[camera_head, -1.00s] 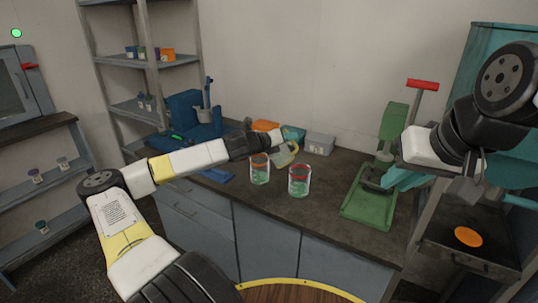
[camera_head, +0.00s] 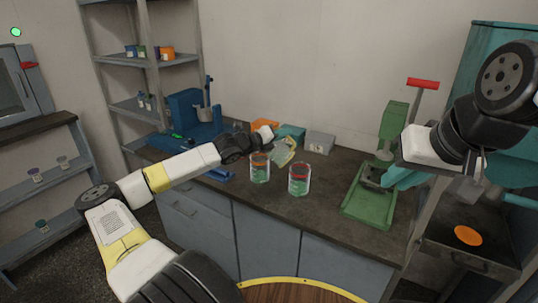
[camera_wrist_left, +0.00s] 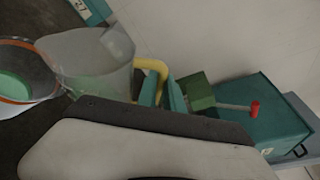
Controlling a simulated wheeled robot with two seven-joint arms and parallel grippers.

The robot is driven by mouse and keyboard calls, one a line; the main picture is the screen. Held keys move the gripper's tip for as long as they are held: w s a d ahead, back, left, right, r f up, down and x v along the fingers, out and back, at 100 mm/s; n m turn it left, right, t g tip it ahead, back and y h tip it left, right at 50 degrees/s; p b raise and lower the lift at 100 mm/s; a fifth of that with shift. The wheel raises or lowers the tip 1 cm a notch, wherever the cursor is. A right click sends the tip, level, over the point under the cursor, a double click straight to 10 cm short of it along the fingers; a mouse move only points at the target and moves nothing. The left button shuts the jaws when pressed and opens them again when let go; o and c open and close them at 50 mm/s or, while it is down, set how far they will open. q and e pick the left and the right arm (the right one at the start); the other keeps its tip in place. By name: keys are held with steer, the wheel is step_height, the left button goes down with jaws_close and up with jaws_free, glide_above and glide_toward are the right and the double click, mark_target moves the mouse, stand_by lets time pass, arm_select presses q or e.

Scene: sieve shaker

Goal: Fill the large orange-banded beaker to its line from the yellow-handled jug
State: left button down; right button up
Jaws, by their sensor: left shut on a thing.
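The clear yellow-handled jug (camera_head: 283,153) is tilted to the left beside and slightly above the orange-banded beaker. My left gripper (camera_wrist_left: 163,92) is shut on its yellow handle (camera_wrist_left: 153,67). The jug (camera_wrist_left: 90,58) also shows in the left wrist view, its mouth end by the beaker's rim. The orange-banded beaker (camera_head: 260,170) stands upright on the counter with green liquid inside; it also shows in the left wrist view (camera_wrist_left: 14,100). I cannot tell its exact level against the line. My right gripper (camera_head: 467,187) is at the right, its fingers unclear.
A red-banded beaker (camera_head: 299,180) with green liquid stands close to the right of the orange-banded one. Behind are orange, teal and grey boxes (camera_head: 319,143). A green press (camera_head: 370,203) stands right; blue equipment (camera_head: 190,118) stands left. The counter's front middle is clear.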

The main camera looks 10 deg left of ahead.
arm_select(q)
steer(key=shift+w+a+r+n+t+h+p, duration=0.1)
steer(key=shift+a+n+t+h+p, duration=0.1)
steer(key=shift+a+n+p, duration=0.45)
steer(key=shift+w+a+n+t+h+p, duration=0.15)
steer(key=shift+n+h+p, duration=0.1)
steer(key=shift+p, duration=0.65)
stand_by(2.4)
steer(key=shift+a+r+p, duration=0.2)
steer(key=shift+p, duration=0.65)
stand_by(1.4)
